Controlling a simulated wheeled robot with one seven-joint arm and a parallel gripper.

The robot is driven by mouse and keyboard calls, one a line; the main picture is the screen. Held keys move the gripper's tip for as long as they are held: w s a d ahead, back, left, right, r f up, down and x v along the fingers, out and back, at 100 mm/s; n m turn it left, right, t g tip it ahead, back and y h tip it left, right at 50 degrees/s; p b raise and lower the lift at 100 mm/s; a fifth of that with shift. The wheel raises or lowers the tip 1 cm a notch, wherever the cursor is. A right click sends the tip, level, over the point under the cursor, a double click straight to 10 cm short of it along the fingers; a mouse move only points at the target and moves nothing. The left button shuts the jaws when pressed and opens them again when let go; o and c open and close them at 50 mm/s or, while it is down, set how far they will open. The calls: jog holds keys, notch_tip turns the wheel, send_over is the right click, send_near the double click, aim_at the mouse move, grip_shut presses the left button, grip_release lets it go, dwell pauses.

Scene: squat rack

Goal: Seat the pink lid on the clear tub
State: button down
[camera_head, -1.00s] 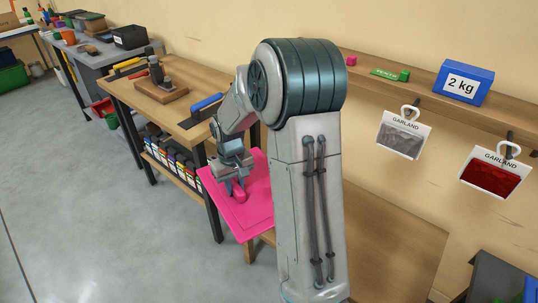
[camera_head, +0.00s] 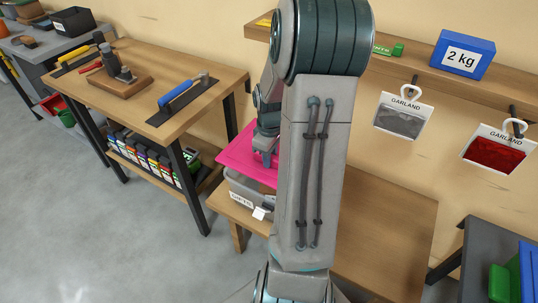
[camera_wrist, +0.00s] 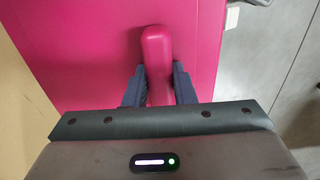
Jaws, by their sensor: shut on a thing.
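The pink lid (camera_head: 237,154) is a flat square sheet with a raised bar handle. My gripper (camera_head: 266,158) is shut on that handle; in the wrist view my gripper (camera_wrist: 158,76) has a finger on each side of the handle (camera_wrist: 157,50), with the pink lid (camera_wrist: 85,50) spread below. The clear tub (camera_head: 236,186), greyish with a labelled front, stands on the low wooden bench under the lid. Its near left part shows; my arm hides the right part of lid and tub. I cannot tell whether the lid touches the rim.
The low bench (camera_head: 385,230) has bare wood to the right. A taller workbench (camera_head: 150,70) with tools stands at left. A wall shelf (camera_head: 400,60) bears a blue 2 kg box (camera_head: 463,54), and garland packs (camera_head: 403,116) hang beneath it. Open floor lies at left.

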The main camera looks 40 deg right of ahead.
jog(key=shift+s+r, duration=0.1)
jog(key=shift+f+b, duration=1.2)
jog(key=shift+f, duration=0.9)
jog(key=shift+f+b, duration=0.5)
jog(key=shift+f, duration=1)
dwell(3.0)
jog(key=c, duration=1.1)
grip_release()
notch_tip(320, 180, up, 14)
jog(key=shift+f+p, duration=0.1)
jog(key=shift+p, duration=1.1)
